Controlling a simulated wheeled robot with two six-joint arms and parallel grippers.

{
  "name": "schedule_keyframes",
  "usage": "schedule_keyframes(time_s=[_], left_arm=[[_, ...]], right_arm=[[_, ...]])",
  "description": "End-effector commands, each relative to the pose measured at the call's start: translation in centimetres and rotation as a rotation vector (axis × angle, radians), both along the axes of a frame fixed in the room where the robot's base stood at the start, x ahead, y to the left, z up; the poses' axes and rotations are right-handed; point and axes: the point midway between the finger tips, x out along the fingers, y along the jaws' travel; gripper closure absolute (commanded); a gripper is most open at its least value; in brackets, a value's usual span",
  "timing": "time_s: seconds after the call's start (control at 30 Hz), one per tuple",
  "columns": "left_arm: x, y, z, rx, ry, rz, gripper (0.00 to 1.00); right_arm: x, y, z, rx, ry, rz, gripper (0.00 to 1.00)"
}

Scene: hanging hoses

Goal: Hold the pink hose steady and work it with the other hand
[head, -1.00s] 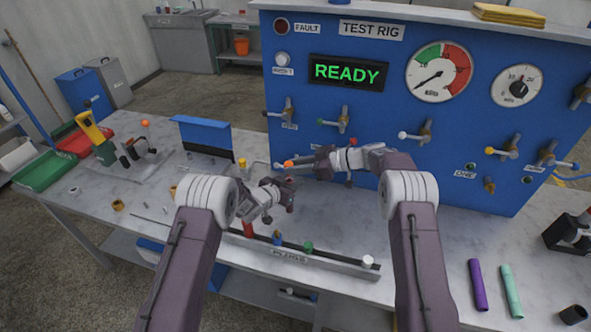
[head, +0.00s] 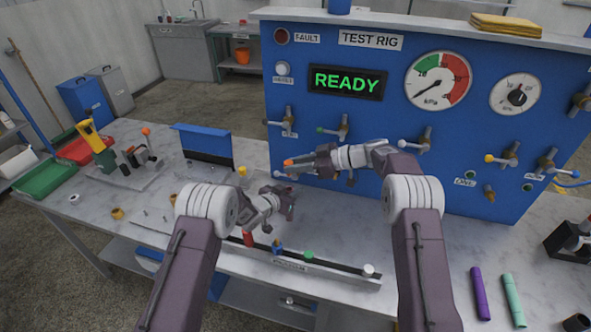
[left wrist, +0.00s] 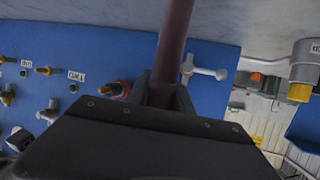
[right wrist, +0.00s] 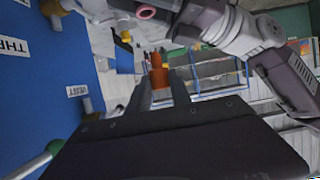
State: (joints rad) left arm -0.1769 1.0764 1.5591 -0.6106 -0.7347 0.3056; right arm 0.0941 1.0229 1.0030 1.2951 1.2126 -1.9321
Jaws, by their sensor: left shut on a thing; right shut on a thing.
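My left gripper (head: 287,203) is low above the bench in front of the test rig. In the left wrist view it is shut on a dark pinkish tube, seemingly the pink hose (left wrist: 176,40), which runs up out of the frame. In the head view the hose is a small dark reddish bit (head: 291,209). In the right wrist view a pink ring (right wrist: 147,12), perhaps its open end, shows beside my left arm. My right gripper (head: 308,161) points left, higher and nearer the panel. It is shut on an orange piece (right wrist: 158,75).
The blue test rig panel (head: 400,130), with valve handles, stands close behind both grippers. A long rail (head: 330,274) with coloured knobs lies along the bench front. Purple (head: 480,293) and mint (head: 513,299) tubes lie at the right. Green (head: 46,180) and red trays are at the left.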

Motion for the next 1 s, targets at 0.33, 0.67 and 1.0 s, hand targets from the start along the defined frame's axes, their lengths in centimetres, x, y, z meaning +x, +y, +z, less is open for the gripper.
schedule_keyframes(time_s=[0.33, 0.67, 1.0], left_arm=[[0.0, 0.0, 0.0, 0.0, 0.0, 0.0, 0.6], [0.0, 0.0, 0.0, 0.0, 0.0, 0.0, 0.48], [-4.5, 3.3, 2.4, -0.001, 0.0, 0.004, 0.48]], right_arm=[[0.0, 0.0, 0.6, 0.0, 0.0, 0.0, 1.0], [0.0, 0.0, 0.6, 0.0, 0.0, 0.0, 1.0], [0.0, 0.0, 0.6, 0.0, 0.0, 0.0, 1.0]])
